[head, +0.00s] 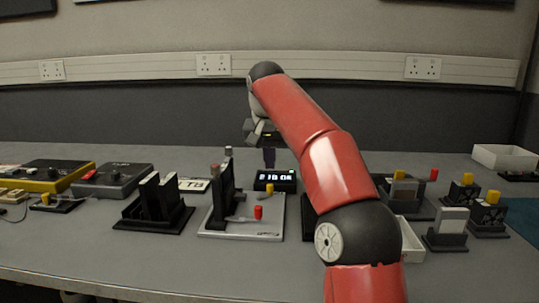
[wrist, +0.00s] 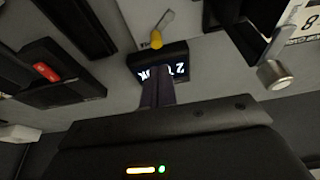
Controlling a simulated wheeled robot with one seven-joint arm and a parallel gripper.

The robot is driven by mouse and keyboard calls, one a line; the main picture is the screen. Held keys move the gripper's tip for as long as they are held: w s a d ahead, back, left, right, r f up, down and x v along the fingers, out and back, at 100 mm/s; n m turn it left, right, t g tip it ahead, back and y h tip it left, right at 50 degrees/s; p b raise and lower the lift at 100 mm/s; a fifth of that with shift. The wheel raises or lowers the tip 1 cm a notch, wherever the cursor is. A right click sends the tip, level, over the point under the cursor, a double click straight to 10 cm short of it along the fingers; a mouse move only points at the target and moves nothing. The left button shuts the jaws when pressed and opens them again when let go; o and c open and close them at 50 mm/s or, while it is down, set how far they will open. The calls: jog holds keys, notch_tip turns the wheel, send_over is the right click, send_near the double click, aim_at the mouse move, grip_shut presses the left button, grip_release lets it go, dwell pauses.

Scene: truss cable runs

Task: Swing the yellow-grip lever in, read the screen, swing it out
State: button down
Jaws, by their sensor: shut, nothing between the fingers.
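The yellow-grip lever (head: 251,187) stands at the left front of the small black screen (head: 275,181). In the wrist view its yellow grip (wrist: 155,42) and pale arm show close beside the screen (wrist: 165,56). The screen is lit with white characters, partly hidden by my fingers in the wrist view and too small to read surely; a green patch glows at its top right in the head view. My gripper (head: 269,163) is shut and empty, pointing down just behind the screen. In the wrist view my closed fingers (wrist: 157,72) overlap the screen; I cannot tell whether they touch it.
A red-grip lever (head: 259,212) and a black upright sit on a grey plate in front. A dark slotted stand (head: 157,202) is left of it. Several boxes with yellow knobs and a white tray (head: 503,157) are to the right. My arm hides part of the table.

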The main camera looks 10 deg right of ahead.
jog(key=b+x, duration=0.1)
jog(key=x, duration=0.5)
jog(key=shift+f, duration=0.15)
jog(key=shift+s+b, duration=0.15)
jog(key=shift+b, duration=0.2)
jog(key=shift+d+m, duration=0.1)
jog(key=shift+m, duration=0.2)
